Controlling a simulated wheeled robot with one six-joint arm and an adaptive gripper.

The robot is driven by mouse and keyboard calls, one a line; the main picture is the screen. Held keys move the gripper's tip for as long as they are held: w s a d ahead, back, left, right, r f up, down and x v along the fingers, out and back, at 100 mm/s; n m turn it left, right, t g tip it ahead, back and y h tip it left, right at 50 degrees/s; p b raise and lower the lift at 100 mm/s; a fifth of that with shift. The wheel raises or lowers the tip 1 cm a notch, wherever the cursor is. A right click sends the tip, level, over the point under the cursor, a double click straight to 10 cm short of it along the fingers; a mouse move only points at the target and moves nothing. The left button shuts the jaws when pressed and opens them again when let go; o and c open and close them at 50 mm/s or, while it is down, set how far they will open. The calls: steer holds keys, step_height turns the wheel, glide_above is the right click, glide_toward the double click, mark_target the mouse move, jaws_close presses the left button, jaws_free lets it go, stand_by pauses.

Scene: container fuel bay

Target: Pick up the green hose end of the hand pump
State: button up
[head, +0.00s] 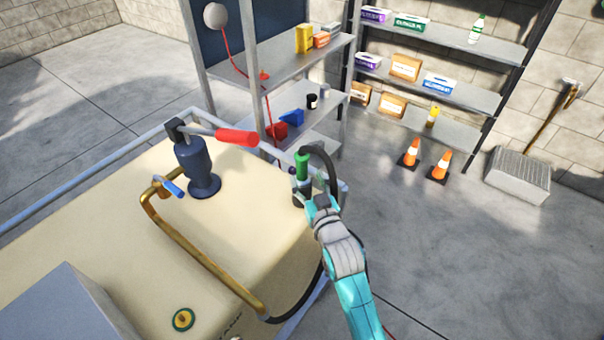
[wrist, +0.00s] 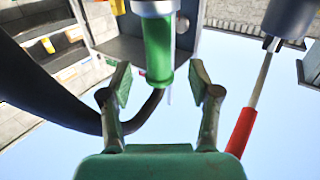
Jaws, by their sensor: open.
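The green hose end (head: 302,166) stands upright at the far right corner of the cream tank, with the black hose (head: 322,153) curving over beside it. In the wrist view the green hose end (wrist: 158,48) is ahead of and between my open fingers, with gaps on both sides. My gripper (head: 310,200) is open and empty, close to the hose end; it also shows in the wrist view (wrist: 161,78). The dark blue hand pump (head: 195,163) stands on the tank to the left, its red-gripped lever (head: 237,137) pointing toward the hose end.
The cream tank top (head: 110,220) carries a brass pipe (head: 190,248) and a blue rail (head: 90,173). A grey shelf (head: 285,60) stands just behind the corner. Orange cones (head: 411,152) stand on the floor, which is open at right.

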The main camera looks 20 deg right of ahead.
mark_target(304, 171)
steer(key=shift+w+d+f, duration=0.1)
steer(key=shift+w, duration=1.4)
steer(key=shift+w+f, duration=0.1)
steer(key=shift+w, duration=1.35)
jaws_close()
